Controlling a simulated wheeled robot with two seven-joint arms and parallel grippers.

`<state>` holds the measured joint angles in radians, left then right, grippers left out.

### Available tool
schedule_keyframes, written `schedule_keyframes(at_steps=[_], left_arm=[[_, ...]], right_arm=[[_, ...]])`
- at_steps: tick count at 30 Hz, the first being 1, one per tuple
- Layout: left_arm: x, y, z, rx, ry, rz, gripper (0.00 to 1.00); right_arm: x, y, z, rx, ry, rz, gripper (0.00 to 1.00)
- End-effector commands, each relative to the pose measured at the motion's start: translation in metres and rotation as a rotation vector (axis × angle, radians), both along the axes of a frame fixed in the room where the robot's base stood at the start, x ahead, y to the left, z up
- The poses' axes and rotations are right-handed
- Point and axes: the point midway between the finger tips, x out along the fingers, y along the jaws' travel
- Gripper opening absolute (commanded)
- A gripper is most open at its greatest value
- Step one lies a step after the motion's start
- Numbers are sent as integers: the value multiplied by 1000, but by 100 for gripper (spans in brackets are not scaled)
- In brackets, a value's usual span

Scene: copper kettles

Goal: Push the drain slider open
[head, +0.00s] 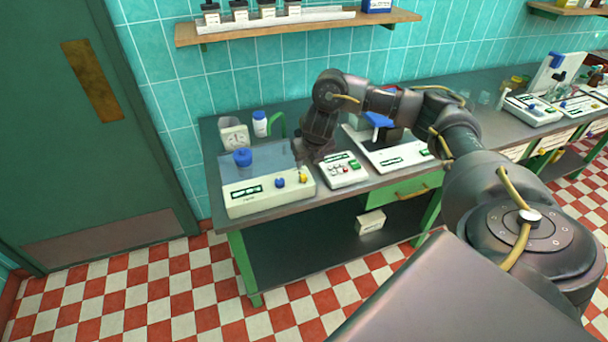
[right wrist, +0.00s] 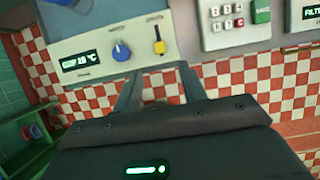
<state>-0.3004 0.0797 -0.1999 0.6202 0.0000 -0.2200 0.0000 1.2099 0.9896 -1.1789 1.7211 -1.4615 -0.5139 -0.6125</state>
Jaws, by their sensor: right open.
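The drain slider appears to be the small yellow slider (head: 303,177) at the right end of the front panel of the cream water bath (head: 240,205). In the right wrist view the yellow slider (right wrist: 159,46) sits in a dark upright slot, right of a blue knob (right wrist: 121,51). My right gripper (head: 318,154) is above the bench, close behind the slider and apart from it. In the right wrist view its two fingers (right wrist: 160,84) are spread with nothing between them, and the slider shows beyond the gap. My left gripper is in neither view.
A keypad box (head: 343,181) with a green button stands close right of the bath. A flat device (head: 385,166) with a blue handle is farther right. A shelf (head: 300,25) hangs above.

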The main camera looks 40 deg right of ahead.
Motion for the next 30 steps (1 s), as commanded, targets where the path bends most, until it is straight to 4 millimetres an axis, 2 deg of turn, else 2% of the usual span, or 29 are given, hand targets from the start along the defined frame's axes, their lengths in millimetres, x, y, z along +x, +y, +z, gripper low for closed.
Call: schedule_keyframes(at_steps=[1, 8, 9, 15, 21, 29, 30], left_arm=[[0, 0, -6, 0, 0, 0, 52], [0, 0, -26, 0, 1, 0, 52], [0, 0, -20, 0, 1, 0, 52], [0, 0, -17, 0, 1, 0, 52], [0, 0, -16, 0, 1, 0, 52], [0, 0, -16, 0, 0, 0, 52], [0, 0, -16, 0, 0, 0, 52]], right_arm=[[2, 0, -11, 3, 3, -2, 42], [16, -5, -53, 6, 5, -6, 42], [19, -6, -54, 4, 6, -5, 42], [30, -10, -80, 4, 4, -4, 42], [35, -12, -93, 3, 2, -3, 42], [36, -12, -94, 3, 1, -2, 42], [36, -12, -94, 3, 1, -2, 39]])
